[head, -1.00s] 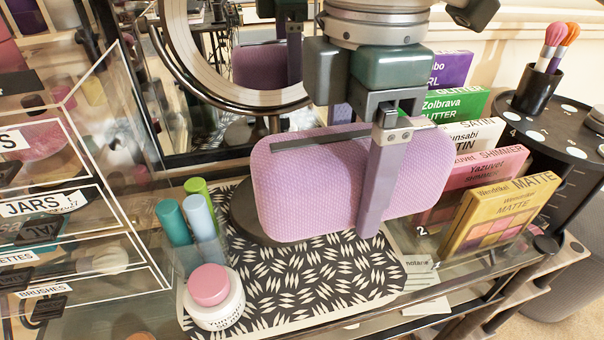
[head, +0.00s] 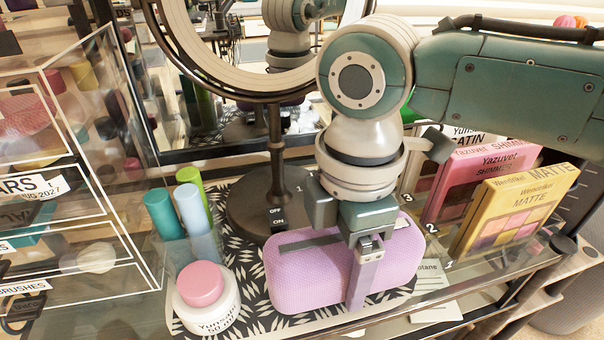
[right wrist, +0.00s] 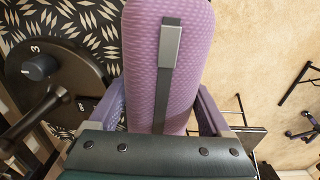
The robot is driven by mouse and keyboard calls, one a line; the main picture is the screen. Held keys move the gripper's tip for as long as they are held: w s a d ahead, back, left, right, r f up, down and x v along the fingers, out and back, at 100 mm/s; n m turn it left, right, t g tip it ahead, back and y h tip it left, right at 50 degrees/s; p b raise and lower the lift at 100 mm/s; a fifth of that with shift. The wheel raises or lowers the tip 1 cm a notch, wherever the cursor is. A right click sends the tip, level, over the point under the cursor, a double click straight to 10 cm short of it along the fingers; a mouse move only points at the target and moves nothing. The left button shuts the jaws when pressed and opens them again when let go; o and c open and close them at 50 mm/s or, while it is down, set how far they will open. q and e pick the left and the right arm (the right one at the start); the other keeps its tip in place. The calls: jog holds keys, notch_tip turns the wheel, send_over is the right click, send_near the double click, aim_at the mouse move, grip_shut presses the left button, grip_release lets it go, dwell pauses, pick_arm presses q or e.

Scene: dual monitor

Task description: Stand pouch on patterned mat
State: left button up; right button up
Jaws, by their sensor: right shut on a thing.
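The pouch is a lilac, textured, rounded case (head: 312,278) with a dark strip along its top. It is upright, its long side facing the front, over the front right of the black-and-white patterned mat (head: 247,268). My right gripper (head: 362,280) comes from above and is shut on the pouch, one finger across its front face. In the right wrist view the pouch (right wrist: 190,60) sits between both fingers, with the mat (right wrist: 90,22) beside it. Whether its underside touches the mat is hidden. My left gripper is not in view.
A round mirror's dark base (head: 262,205) stands just behind the pouch. A pink-lidded jar (head: 206,300) and a clear cup with several tubes (head: 190,225) are at left. Palettes (head: 515,215) stand at right. A clear drawer unit (head: 80,200) is far left.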

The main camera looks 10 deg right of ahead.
jog(key=o, duration=1.3)
jog(key=shift+f, duration=0.1)
notch_tip(320, 180, up, 12)
jog(key=p, duration=0.3)
